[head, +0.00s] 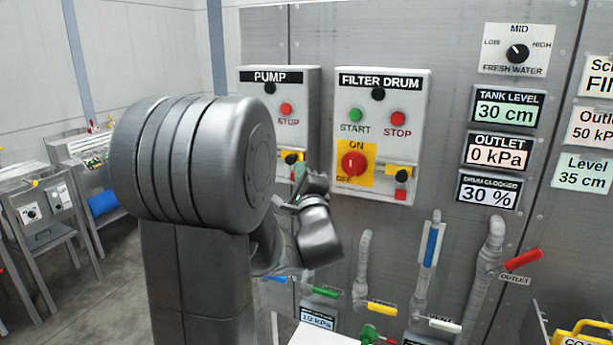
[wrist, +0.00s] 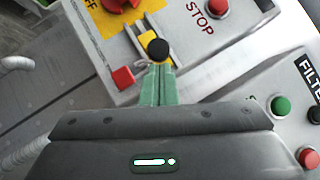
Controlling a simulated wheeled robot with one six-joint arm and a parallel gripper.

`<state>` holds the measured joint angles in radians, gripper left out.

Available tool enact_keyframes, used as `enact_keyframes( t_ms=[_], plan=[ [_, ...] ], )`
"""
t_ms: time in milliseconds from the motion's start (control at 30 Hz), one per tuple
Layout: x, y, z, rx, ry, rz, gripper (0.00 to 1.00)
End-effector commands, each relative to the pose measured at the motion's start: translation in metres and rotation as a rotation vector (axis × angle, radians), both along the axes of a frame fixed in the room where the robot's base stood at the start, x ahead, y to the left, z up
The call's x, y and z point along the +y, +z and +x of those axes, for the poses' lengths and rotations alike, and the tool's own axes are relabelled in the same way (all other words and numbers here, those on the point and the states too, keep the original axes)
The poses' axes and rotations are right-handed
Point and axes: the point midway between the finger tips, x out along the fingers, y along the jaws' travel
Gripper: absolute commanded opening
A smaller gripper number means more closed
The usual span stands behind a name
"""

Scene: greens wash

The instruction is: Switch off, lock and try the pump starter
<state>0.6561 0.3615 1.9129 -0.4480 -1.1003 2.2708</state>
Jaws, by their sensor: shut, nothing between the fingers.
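The pump starter is a grey box (head: 309,92) labelled PUMP, left of the filter drum box in the head view. Its red STOP button (head: 287,109) shows; my arm hides its green button and rotary switch. In the wrist view the red rotary handle (wrist: 115,4) is cut by the top edge, beside OFF on a yellow plate; its position cannot be told. A black knob (wrist: 158,48) sits by a yellow slide (wrist: 137,38), with a red block (wrist: 122,78) near it. My gripper (wrist: 157,68) is shut and empty, green fingertips right at the knob; contact cannot be told.
The similar FILTER DRUM box (head: 411,130) stands close on the right, its red handle (head: 354,163) on a yellow ON/OFF plate. Below are pipes with coloured valve levers, including a red one (head: 522,261). Display panels (head: 507,107) are to the right.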

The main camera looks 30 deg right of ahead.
Motion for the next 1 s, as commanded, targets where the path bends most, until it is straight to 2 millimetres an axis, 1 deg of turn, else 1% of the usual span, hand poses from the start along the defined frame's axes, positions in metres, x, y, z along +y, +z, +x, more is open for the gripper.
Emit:
enact_keyframes(
  t_ms=[333,600,700,1000],
  plan=[
    [0.002,-0.001,0.002,0.000,0.001,0.000,0.00],
    [0.023,-0.001,0.027,-0.002,0.003,-0.003,0.00],
    [0.028,-0.001,0.032,-0.001,0.003,-0.001,0.00],
    [0.030,0.001,0.035,-0.001,0.003,-0.003,0.00]
  ],
)
